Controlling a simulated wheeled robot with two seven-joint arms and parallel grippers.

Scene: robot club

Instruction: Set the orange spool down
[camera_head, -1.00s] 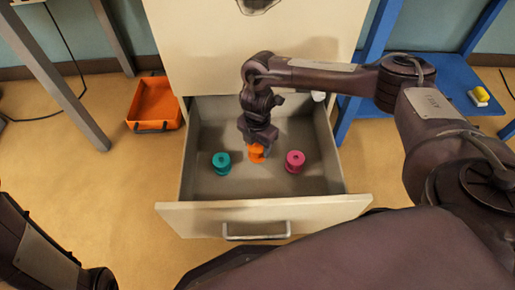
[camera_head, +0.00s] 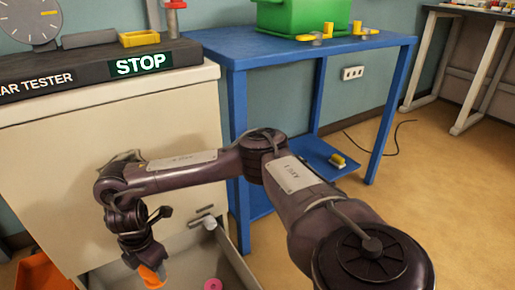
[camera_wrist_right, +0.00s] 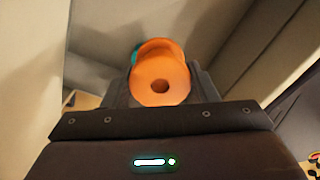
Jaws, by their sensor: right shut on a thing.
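The orange spool (camera_head: 152,277) is held by my right gripper (camera_head: 146,262) in the head view, at or above the open drawer (camera_head: 236,262). In the right wrist view the orange spool (camera_wrist_right: 160,80) sits between the fingers of my right gripper (camera_wrist_right: 160,92), its round end with a centre hole facing the camera. I cannot tell its exact height over the drawer floor. The pink spool (camera_head: 213,284) shows at the bottom of the head view, inside the drawer. A bit of the teal spool (camera_wrist_right: 135,52) shows behind the orange one in the right wrist view. My left gripper is out of view.
A blue table (camera_head: 300,47) stands to the right, with a green bin (camera_head: 300,17) and yellow parts on top. A yellow item (camera_head: 338,160) lies on its lower shelf. The cabinet (camera_head: 110,140) carries a tester with a STOP sign. An orange bin (camera_head: 40,272) is at lower left.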

